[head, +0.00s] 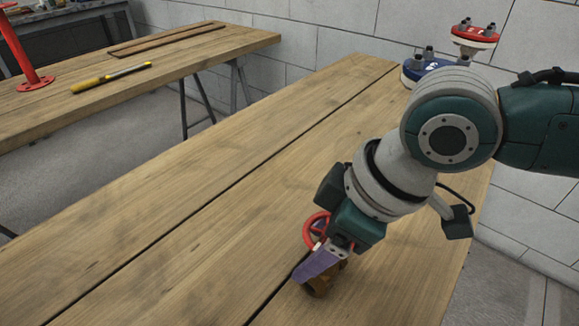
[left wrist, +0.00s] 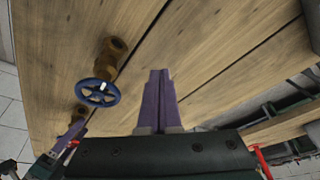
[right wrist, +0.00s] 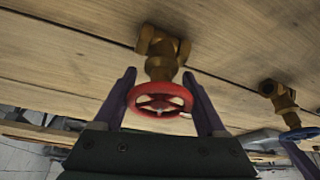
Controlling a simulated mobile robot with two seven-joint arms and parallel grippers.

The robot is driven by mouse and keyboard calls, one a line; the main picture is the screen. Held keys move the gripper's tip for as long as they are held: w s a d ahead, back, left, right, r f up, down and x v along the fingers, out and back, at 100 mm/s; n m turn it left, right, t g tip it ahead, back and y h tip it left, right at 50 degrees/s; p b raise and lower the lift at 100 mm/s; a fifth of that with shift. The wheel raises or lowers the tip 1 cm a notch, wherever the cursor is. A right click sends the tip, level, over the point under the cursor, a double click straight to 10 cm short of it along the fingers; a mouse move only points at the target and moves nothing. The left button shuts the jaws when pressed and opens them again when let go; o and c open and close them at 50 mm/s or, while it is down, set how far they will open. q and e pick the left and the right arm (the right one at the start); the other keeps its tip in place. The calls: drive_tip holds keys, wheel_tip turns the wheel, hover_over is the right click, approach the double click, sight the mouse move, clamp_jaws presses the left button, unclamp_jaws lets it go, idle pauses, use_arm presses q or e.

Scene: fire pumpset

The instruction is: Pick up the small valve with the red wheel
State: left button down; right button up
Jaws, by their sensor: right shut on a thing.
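The small valve with the red wheel (right wrist: 160,101) has a brass body (right wrist: 163,55). In the head view its red wheel (head: 312,232) shows beside my right gripper (head: 318,264), and its brass body (head: 322,286) is partly hidden behind a purple finger. My right gripper (right wrist: 160,104) is shut on this valve, one finger on each side of it. Whether the valve touches the table is not clear. My left gripper (left wrist: 160,92) is shut and empty above the table; the head view does not show it.
A second brass valve with a blue wheel (left wrist: 99,93) stands on the wooden table (head: 200,210) near my left gripper. Blue (head: 427,67) and red (head: 475,37) bolted flanges sit at the far end. Another table holds a yellow tool (head: 110,77) and red stand (head: 35,82). The table's left part is clear.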

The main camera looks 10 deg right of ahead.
clamp_jaws()
idle(0.3)
drive_tip(key=shift+r, duration=0.15)
